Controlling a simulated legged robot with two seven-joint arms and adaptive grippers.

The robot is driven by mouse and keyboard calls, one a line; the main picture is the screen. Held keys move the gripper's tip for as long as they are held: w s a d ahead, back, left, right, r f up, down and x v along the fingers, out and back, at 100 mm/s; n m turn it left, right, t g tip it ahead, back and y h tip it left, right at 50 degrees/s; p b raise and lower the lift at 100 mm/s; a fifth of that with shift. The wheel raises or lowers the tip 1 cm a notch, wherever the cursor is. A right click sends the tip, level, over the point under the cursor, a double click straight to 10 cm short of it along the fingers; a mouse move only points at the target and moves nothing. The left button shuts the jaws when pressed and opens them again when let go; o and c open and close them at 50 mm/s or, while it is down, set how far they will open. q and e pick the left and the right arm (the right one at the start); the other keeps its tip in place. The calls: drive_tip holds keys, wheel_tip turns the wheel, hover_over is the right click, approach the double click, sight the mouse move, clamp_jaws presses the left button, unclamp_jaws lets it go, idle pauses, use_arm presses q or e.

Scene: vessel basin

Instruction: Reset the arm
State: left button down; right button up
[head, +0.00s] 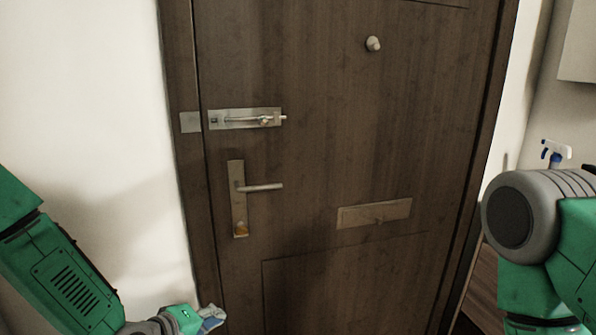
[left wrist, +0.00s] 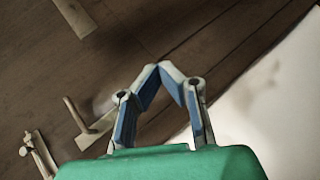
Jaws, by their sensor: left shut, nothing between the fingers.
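My left gripper (head: 212,318) is low in the head view, in front of the door frame's lower left edge. In the left wrist view the left gripper (left wrist: 160,68) has its fingertips together with nothing between them. The dark brown door (head: 320,150) stands upright ahead and looks closed. Its lever handle (head: 262,187) is above and right of my left gripper, apart from it; it also shows in the left wrist view (left wrist: 76,114).
A slide latch (head: 245,118) sits above the lever. A mail slot plate (head: 374,213) and a round knob (head: 373,43) are on the door. A white wall (head: 90,110) is at left. A spray bottle (head: 555,152) stands at right behind my right arm.

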use_arm(q)
drive_tip(key=s+a+f+m+g+y+b, duration=0.1)
drive_tip(key=s+f+m+g+y, duration=0.15)
drive_tip(key=s+f, duration=0.7)
drive_tip(key=s+a+f+m+g+y+b, duration=0.15)
drive_tip(key=s+f+m+g, duration=0.35)
drive_tip(key=s, duration=0.7)
drive_tip(key=s+a+f+m+g+y, duration=0.1)
drive_tip(key=s+a+f, duration=0.1)
drive_tip(key=s, duration=0.4)
drive_tip(key=s+a+f+m+g+y, duration=0.1)
drive_tip(key=s+a, duration=0.4)
drive_tip(key=s, duration=0.1)
drive_tip(key=shift+s+a+f, duration=0.25)
drive_tip(key=shift+s+f, duration=0.05)
drive_tip(key=shift+f, duration=0.05)
use_arm(e)
drive_tip(key=shift+s+d+f, duration=0.1)
drive_tip(key=shift+d+f, duration=0.1)
drive_tip(key=shift+f, duration=0.65)
drive_tip(key=shift+d+f, duration=0.15)
drive_tip(key=shift+f, duration=0.7)
